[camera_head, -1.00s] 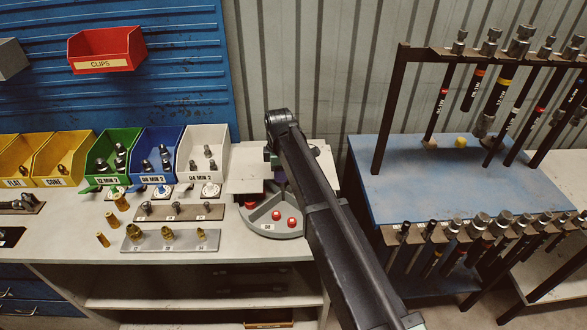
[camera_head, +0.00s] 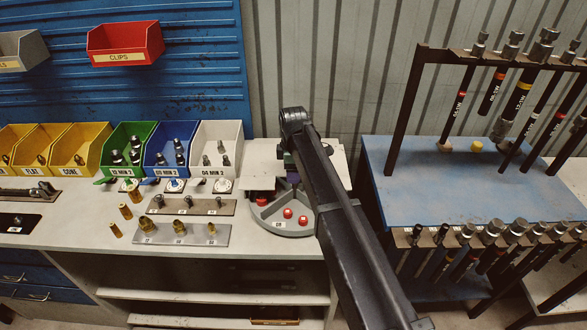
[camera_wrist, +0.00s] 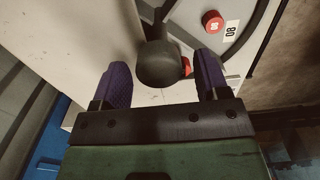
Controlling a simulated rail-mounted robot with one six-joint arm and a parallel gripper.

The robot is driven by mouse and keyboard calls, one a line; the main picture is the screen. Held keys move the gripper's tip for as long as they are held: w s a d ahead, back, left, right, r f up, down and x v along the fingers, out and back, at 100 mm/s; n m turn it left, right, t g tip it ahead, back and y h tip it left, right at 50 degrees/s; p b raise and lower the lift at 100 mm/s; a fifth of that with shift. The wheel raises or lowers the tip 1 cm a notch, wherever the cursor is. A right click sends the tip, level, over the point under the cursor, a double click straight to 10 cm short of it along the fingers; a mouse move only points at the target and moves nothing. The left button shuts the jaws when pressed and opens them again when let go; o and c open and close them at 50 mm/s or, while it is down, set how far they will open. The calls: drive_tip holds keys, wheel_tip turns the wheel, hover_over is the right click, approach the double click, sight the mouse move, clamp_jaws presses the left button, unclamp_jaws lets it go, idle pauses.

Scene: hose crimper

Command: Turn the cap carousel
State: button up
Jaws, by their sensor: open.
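In the wrist view, part of the carousel (camera_wrist: 246,52) shows at the upper right with a red cap (camera_wrist: 212,22). A dark rounded knob on a stem (camera_wrist: 158,64) stands between the two purple fingers of my gripper (camera_wrist: 162,68). The fingers are open, one on each side of the knob, and contact is not clear. In the head view my arm hides most of the gripper and part of the carousel.
Left of the carousel are metal plates with fittings (camera_head: 181,236) and small bins, the nearest a white bin (camera_head: 217,150). A blue table with hose racks (camera_head: 440,205) stands on the right, past a gap. A corrugated wall (camera_head: 340,60) is behind.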

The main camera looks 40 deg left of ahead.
wheel_tip(320, 180, up, 11)
drive_tip(key=p, duration=1)
drive_tip(key=shift+p, duration=0.4)
drive_tip(key=shift+f, duration=0.1)
drive_tip(key=d+f+m+b, duration=0.3)
drive_tip(key=d+m, duration=0.6)
drive_tip(key=d, duration=1.3)
drive_tip(key=d+f+m+b, duration=0.3)
drive_tip(key=d+m, duration=0.6)
drive_tip(key=d, duration=1.4)
drive_tip(key=s+d+f+m+b, duration=0.1)
drive_tip(key=d+f+m+b, duration=0.2)
drive_tip(key=d, duration=2)
drive_tip(key=m, duration=0.5)
drive_tip(key=shift+f+m, duration=0.2)
drive_tip(key=shift+m, duration=0.2)
